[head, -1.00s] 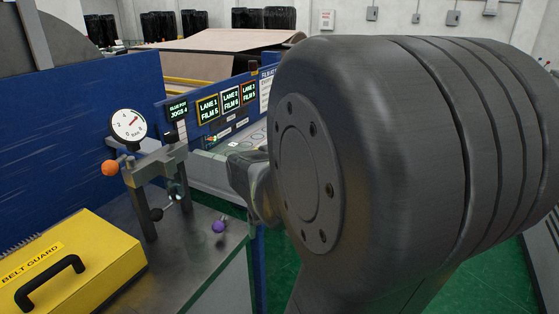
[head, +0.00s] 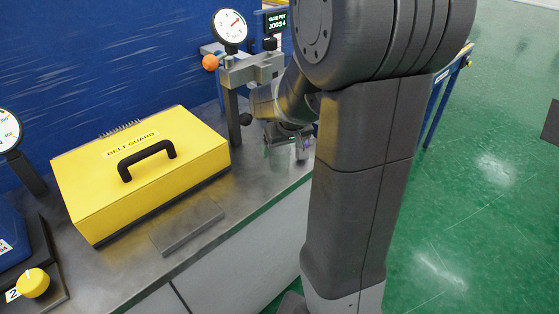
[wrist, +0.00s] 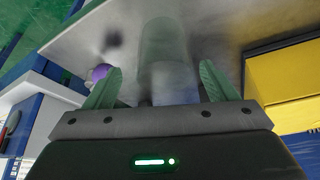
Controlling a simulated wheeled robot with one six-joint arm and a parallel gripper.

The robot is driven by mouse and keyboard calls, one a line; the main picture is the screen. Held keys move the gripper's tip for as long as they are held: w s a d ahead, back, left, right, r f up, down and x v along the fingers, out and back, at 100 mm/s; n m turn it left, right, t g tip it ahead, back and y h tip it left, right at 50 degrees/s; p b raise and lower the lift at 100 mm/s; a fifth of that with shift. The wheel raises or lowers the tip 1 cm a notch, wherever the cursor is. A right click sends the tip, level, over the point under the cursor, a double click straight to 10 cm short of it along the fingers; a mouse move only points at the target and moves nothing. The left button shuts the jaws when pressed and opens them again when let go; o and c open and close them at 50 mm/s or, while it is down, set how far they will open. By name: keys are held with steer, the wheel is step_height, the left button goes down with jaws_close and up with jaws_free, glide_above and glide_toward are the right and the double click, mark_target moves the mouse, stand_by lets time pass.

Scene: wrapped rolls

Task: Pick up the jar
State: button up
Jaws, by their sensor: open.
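The jar (wrist: 168,45) shows in the wrist view as a blurred, see-through greenish cylinder with a paler bluish-white part nearest my gripper. It is on the grey metal bench top (wrist: 215,30). My gripper (wrist: 160,72) is open, with one green finger on each side of the jar's near part. I cannot tell whether either finger touches it. In the head view my gripper (head: 290,137) is low over the bench beside the gauge stand, partly hidden by my arm. I cannot make out the jar clearly there.
A yellow belt guard box (head: 140,170) with a black handle stands left of my gripper. A gauge stand (head: 250,72) with an orange knob (head: 210,62) is close behind. A purple ball (wrist: 100,72) lies near one finger. The bench's front edge is close.

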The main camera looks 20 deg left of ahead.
steer(key=shift+s+x, duration=0.1)
steer(key=shift+x, duration=1.25)
steer(key=shift+s+x, duration=0.15)
steer(key=shift+x, duration=1.2)
steer(key=shift+a, duration=0.1)
steer(key=c, duration=1.1)
